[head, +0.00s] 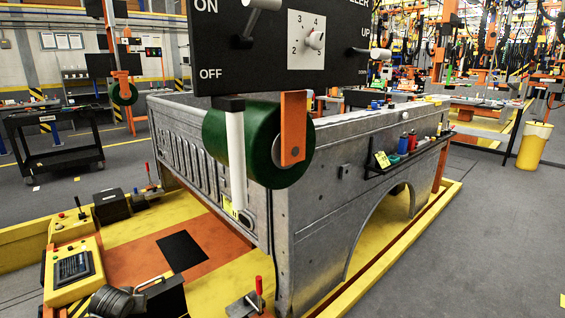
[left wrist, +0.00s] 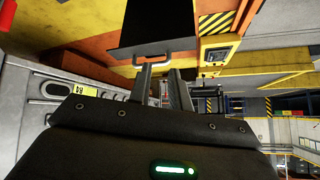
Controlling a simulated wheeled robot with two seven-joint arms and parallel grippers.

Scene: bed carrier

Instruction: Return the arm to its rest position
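My left gripper (left wrist: 162,75) shows in the left wrist view, with its two grey fingers apart and nothing seen between them. A black box (left wrist: 160,22) with a grey handle (left wrist: 166,58) is just beyond the fingertips; whether they touch the handle I cannot tell. In the head view, a black box (head: 166,298) with a pale handle sits at the bottom edge. A dark rounded part (head: 115,301) beside it may be my left arm; the fingers cannot be made out there. My right gripper is in neither view.
The metal truck bed (head: 320,170) stands on a yellow and orange platform (head: 215,285). A black control panel (head: 275,55) hangs close in front, with a green roller (head: 235,145) below it. A yellow control console (head: 60,235) is at left. Grey floor (head: 480,240) is clear at right.

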